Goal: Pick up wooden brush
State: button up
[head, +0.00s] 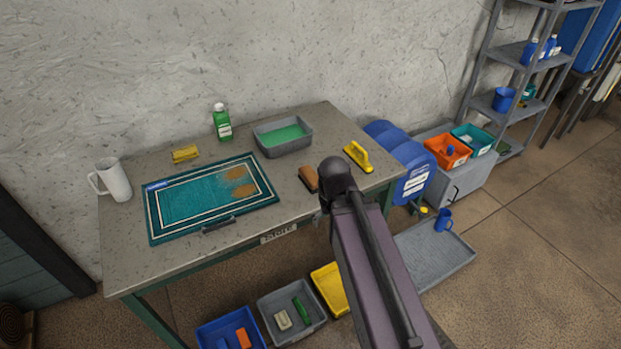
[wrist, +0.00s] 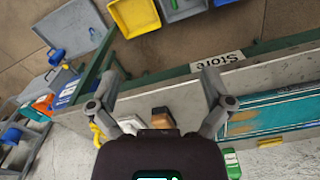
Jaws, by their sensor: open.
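The wooden brush (head: 309,178) lies on the grey table (head: 265,222), near its front edge and just left of my arm in the head view.
A teal rug (head: 190,205) with brown stains lies left of the brush. A yellow-handled brush (head: 358,157) lies to the right. A grey basin (head: 282,136) of green liquid, a green bottle (head: 222,122) and a white mug (head: 112,180) stand on the table. Bins sit below.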

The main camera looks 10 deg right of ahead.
jog(key=shift+w, duration=0.1)
notch_tip(320, 180, up, 4)
jog(key=n+p, duration=0.4)
send_over(310, 174)
jog(key=shift+s+r, duration=0.15)
jog(key=shift+s, duration=0.05)
notch_tip(310, 174, down, 9)
jog(key=b, duration=0.8)
jog(key=shift+r, duration=0.15)
jog(key=shift+w+f+b, duration=0.2)
jog(key=shift+f+b, duration=2.4)
jog(key=shift+b, duration=0.15)
